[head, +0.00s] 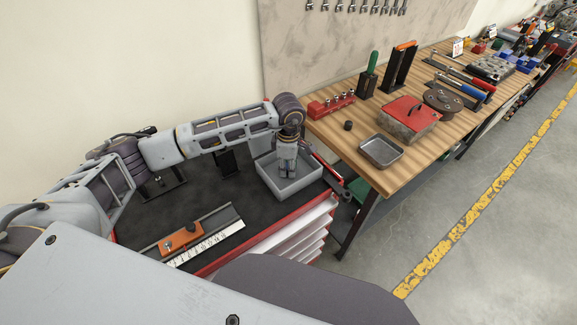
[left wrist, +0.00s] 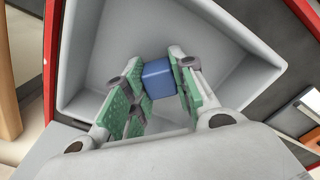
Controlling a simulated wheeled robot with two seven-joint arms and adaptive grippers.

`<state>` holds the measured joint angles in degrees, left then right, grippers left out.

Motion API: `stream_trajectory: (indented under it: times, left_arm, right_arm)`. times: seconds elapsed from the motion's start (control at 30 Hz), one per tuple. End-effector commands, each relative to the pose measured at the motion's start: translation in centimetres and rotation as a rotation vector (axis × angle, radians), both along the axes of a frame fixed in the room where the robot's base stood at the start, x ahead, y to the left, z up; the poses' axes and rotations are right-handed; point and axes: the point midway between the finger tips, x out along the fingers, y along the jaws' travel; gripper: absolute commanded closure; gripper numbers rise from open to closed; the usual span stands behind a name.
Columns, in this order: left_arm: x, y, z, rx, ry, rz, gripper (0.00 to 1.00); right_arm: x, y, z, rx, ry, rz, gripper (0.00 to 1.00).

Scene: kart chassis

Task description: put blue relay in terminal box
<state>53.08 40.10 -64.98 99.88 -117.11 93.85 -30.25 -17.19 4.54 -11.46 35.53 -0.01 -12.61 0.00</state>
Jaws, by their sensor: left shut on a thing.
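The blue relay (left wrist: 158,79) is a small blue block held between the green-padded fingers of my left gripper (left wrist: 157,85) in the left wrist view. The grey terminal box (head: 289,188) stands open on the dark top of the red tool cabinet. My left gripper (head: 286,165) points down into the box in the head view and hides the relay there. In the left wrist view the box's pale walls (left wrist: 88,60) surround the fingers and relay. I cannot tell whether the relay touches the box floor. My right gripper is not in view.
An orange block on a rail with a ruled scale (head: 180,240) lies at the cabinet's front. The wooden bench (head: 340,140) to the right bears a metal tray (head: 381,151), a red-lidded box (head: 409,116) and tools. The cabinet's dark mat (head: 225,195) has free room left of the box.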

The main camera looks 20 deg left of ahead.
Motion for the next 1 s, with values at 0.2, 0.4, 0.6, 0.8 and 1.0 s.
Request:
stream_trajectory:
  times: [0.2, 0.4, 0.6, 0.8, 1.0]
  left_arm:
    - [-0.01, -0.02, -0.27, 0.000, 0.000, -0.001, 0.95]
    - [-0.02, -0.01, -0.28, 0.000, 0.000, 0.000, 0.56]
    - [-0.01, -0.01, -0.26, 0.000, 0.000, 0.000, 0.52]
    - [-0.01, -0.01, -0.22, 0.000, 0.000, 0.000, 0.52]
    - [-0.01, -0.01, 0.15, 0.000, 0.000, 0.000, 0.52]
  right_arm:
    - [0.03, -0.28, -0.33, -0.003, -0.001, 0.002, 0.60]
    - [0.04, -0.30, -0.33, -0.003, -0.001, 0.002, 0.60]
    - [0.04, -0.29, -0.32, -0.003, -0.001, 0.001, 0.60]
    - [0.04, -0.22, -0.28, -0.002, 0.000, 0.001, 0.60]
    - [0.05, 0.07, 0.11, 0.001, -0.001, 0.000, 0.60]
